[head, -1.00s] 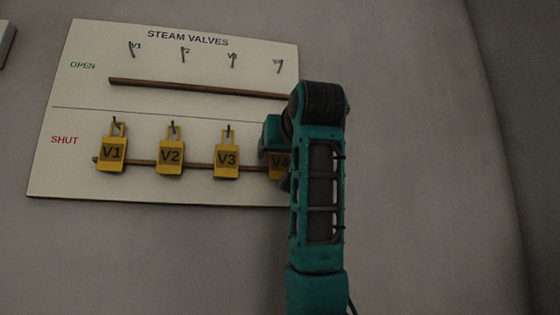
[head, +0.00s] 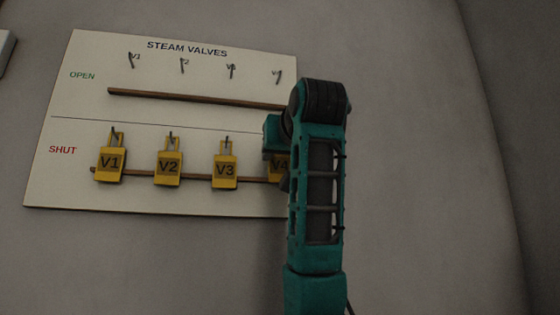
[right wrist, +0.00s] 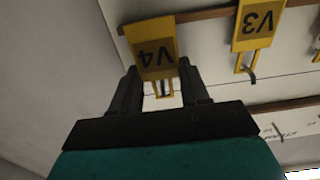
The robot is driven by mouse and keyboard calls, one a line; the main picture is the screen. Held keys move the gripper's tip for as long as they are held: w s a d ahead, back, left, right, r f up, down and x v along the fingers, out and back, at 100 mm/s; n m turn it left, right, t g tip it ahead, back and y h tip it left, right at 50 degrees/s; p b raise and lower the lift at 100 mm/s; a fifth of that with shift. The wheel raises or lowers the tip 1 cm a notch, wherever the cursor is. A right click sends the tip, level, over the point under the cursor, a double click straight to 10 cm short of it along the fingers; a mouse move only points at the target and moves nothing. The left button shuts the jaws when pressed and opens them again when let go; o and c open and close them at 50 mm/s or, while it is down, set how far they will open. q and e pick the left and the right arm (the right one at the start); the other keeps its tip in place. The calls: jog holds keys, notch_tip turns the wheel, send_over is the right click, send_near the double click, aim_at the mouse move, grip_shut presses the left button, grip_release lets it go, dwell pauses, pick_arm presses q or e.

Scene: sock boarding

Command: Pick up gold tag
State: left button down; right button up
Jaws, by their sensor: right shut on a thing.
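Gold tags marked V1 (head: 109,163), V2 (head: 168,168) and V3 (head: 225,171) hang on hooks in the SHUT row of the steam valves board (head: 190,228). The gold V4 tag (head: 277,168) is at the right end of that row, partly hidden by my right arm in the head view. In the right wrist view, V4 (right wrist: 152,45) lies between the two fingers of my right gripper (right wrist: 158,70), which is shut on it. Its slotted loop is toward the gripper's palm; I cannot tell whether it is still on its hook. My left gripper is out of view.
A wooden rail (head: 195,97) runs under several hooks in the OPEN row, where no tags hang. A lower rail (head: 138,174) runs behind the tags. V3 (right wrist: 258,25) is close beside V4 in the wrist view. Plain grey wall surrounds the board.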

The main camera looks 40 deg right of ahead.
jog(key=s+a+r+b, duration=0.1)
jog(key=s+a+r, duration=0.2)
jog(key=s, duration=0.2)
jog(key=s+a+r+b, duration=0.1)
jog(key=s+a+r, duration=0.2)
jog(key=s, duration=0.3)
jog(key=shift+s+r, duration=0.15)
jog(key=shift+r, duration=0.25)
jog(key=shift+a, duration=0.1)
